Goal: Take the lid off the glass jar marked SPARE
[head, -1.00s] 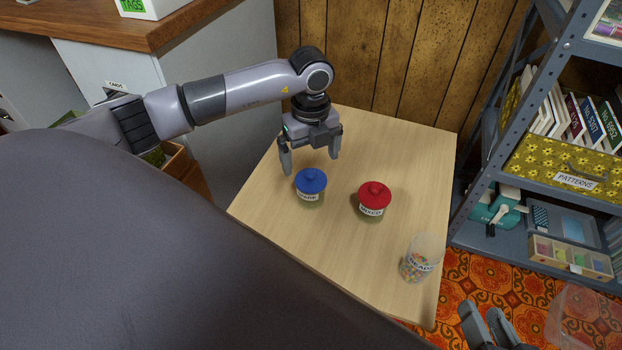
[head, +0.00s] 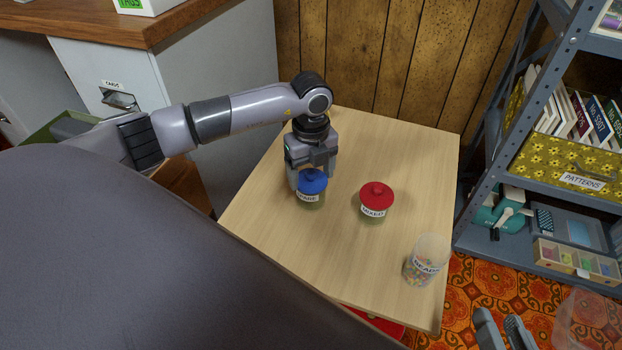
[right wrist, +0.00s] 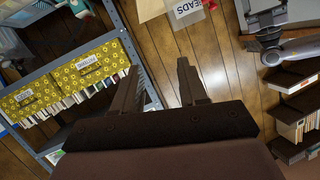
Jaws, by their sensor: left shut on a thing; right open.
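The glass jar marked SPARE (head: 308,199) stands upright on the pale table and has a blue lid (head: 313,182) on it. My left gripper (head: 311,179) is down at the jar from behind, shut at the blue lid. The lid hides much of the fingers, so their exact contact is hard to see. The lid looks seated on the jar. My right gripper (head: 502,332) is open and empty, past the table's front right corner; it also shows in the right wrist view (right wrist: 157,72).
A red-lidded jar marked MIXED (head: 375,201) stands right of the SPARE jar. A clear jar of beads (head: 425,262) stands near the right edge of the table (head: 340,260). A metal shelf (head: 530,150) is at right, a wood-panelled wall behind. The table's front left is clear.

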